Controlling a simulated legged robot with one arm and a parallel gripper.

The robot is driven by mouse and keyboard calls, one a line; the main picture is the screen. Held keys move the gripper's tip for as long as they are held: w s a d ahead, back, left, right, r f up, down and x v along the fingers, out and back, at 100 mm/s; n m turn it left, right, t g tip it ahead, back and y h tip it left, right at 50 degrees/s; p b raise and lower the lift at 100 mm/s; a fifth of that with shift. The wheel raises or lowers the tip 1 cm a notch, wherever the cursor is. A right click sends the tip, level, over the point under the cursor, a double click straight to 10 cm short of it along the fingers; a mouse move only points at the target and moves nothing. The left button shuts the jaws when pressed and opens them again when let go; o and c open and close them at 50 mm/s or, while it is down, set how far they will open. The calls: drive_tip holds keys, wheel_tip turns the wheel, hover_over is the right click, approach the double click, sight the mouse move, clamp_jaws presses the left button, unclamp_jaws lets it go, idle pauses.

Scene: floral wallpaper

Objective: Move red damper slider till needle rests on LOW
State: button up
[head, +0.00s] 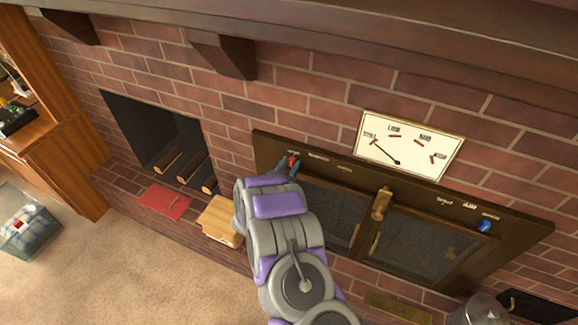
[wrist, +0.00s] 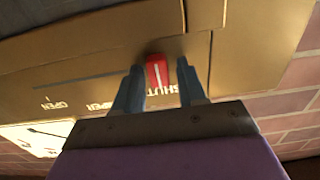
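The red damper slider (head: 293,160) is at the left end of the dark frame's top rail. In the wrist view the red slider (wrist: 157,71) sits at the SHUT end of its slot, with OPEN lettered at the other end. My gripper (wrist: 160,84) has one finger on each side of the slider, with small gaps visible, so it looks open around it. In the head view my gripper (head: 288,167) is at the slider, partly hidden by my arm. The white dial (head: 425,160) has its needle (head: 384,149) pointing at the leftmost mark, left of LOW.
A blue knob (head: 485,226) is at the rail's right end. A brass handle (head: 381,204) stands mid-frame before the dark glass doors. A red book-like item (head: 164,201) and a wooden board (head: 220,218) lie on the brick hearth. A mantel shelf overhangs above.

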clamp_jaws()
idle(0.3)
